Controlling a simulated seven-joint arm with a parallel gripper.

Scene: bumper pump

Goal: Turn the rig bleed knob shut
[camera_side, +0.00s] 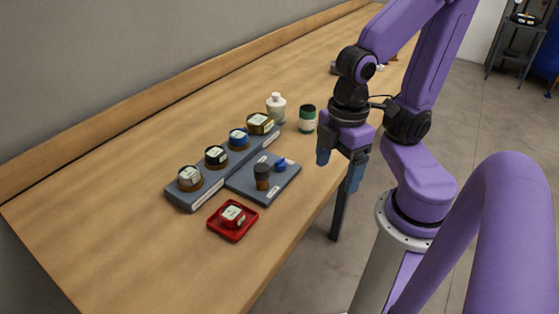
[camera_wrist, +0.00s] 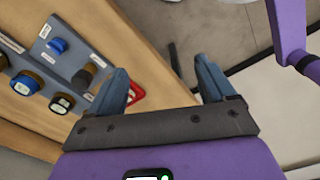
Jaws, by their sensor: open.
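The rig is a grey-blue square plate (camera_side: 243,187) on the bench. A small blue knob (camera_side: 281,164) stands near its far right corner, and a dark cylinder with a brownish lower part (camera_side: 262,177) stands near its middle. In the wrist view the blue knob (camera_wrist: 57,45) is at upper left and the dark cylinder (camera_wrist: 84,76) lies nearer the fingers. Which way the knob is turned cannot be made out. My gripper (camera_side: 338,172) is open and empty, at the bench's front edge, right of the rig and apart from it. Its two fingers also show in the wrist view (camera_wrist: 164,76).
A long grey rack (camera_side: 182,200) with several labelled jars runs behind the rig. A red tray (camera_side: 227,236) with a red jar sits in front. A white bottle (camera_side: 276,107) and a green jar (camera_side: 307,119) stand beyond. The bench is clear at near left.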

